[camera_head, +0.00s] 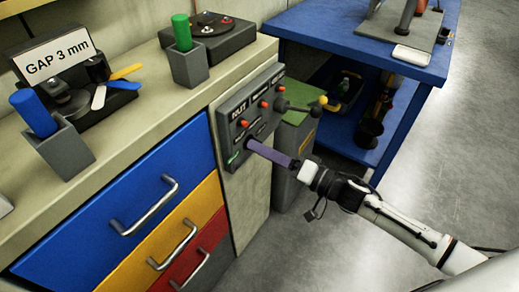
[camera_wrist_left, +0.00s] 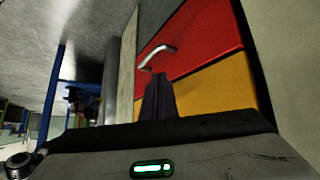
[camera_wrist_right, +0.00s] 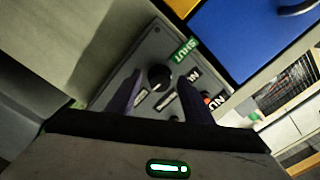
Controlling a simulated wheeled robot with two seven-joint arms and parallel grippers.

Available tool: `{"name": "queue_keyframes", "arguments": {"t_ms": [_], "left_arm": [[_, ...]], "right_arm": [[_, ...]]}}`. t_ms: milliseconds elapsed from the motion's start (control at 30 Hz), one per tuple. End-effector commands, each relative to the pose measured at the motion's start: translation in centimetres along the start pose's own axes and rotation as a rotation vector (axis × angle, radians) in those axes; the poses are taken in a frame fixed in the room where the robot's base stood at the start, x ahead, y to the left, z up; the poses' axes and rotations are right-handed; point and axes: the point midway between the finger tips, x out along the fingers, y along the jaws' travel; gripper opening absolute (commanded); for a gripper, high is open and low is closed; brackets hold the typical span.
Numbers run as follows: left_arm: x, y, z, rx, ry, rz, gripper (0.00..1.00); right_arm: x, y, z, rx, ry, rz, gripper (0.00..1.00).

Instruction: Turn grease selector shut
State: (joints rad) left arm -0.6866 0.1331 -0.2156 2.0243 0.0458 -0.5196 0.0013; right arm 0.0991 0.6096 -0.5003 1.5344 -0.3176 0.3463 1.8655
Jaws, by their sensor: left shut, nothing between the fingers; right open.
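The grey control panel (camera_head: 236,128) is on the end of the workbench. In the right wrist view a round black knob (camera_wrist_right: 159,76), seemingly the grease selector, sits on this panel (camera_wrist_right: 128,84) beside a green SHUT label (camera_wrist_right: 186,50). My right gripper (camera_wrist_right: 160,84) is open, its two purple fingers spread either side of the knob in that view; I cannot tell whether they touch it. In the head view the right gripper (camera_head: 251,146) reaches the panel's lower part and hides the knob. My left gripper (camera_wrist_left: 158,78) is shut and empty, in front of the drawers.
Orange-red switches (camera_head: 265,104) and a lever with a yellow ball (camera_head: 323,100) are close above the right gripper. A green-topped grey cabinet (camera_head: 297,130) stands behind it. A drawer handle (camera_wrist_left: 158,54) is near the left fingertips. Open floor (camera_head: 440,150) lies to the right.

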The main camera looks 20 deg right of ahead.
Motion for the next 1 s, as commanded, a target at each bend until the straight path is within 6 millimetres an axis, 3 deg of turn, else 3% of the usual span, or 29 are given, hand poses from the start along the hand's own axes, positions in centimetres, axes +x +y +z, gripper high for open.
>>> {"name": "queue_keyframes", "arguments": {"t_ms": [133, 433, 700, 1000], "left_arm": [[-0.03, 0.03, 0.14, -0.001, -0.001, 0.001, 0.0], [-0.27, 0.13, 0.71, -0.003, -0.011, 0.002, 0.0], [-0.22, 0.09, 0.73, -0.002, -0.012, 0.001, 0.0], [-0.17, -0.01, 0.48, 0.0, -0.011, 0.0, 0.0]], "right_arm": [[1.22, 0.0, -0.03, -0.001, 0.001, 0.0, 0.46], [1.45, -0.02, 0.03, 0.0, 0.0, 0.0, 0.46], [1.42, -0.01, 0.01, 0.0, 0.0, 0.001, 0.05], [1.42, -0.05, -0.05, -0.039, 0.001, 0.001, 0.05]]}}
